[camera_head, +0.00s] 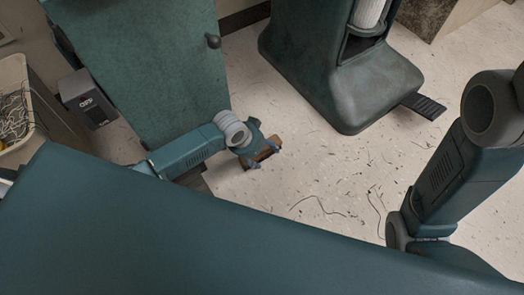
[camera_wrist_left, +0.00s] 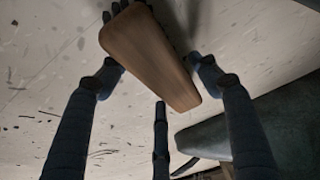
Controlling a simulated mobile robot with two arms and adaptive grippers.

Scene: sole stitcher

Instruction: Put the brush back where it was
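The brush (camera_head: 268,149) has a brown wooden back and shows partly behind my left gripper in the head view, low over or on the floor; I cannot tell which. In the left wrist view the brush (camera_wrist_left: 150,52) fills the upper middle, with dark bristles at its top edge. My left gripper (camera_head: 264,146) has its fingers spread. In the wrist view the left gripper (camera_wrist_left: 158,80) has one finger at each side of the brush and a third by its narrow end. Firm contact is not clear. My right gripper is out of view.
A green cabinet (camera_head: 150,70) stands left of the gripper. A dark green machine base (camera_head: 335,85) with a black pedal (camera_head: 424,106) stands to the right. A bin of scraps (camera_head: 14,105) and a grey box (camera_head: 88,98) are at left. The floor between has thread scraps.

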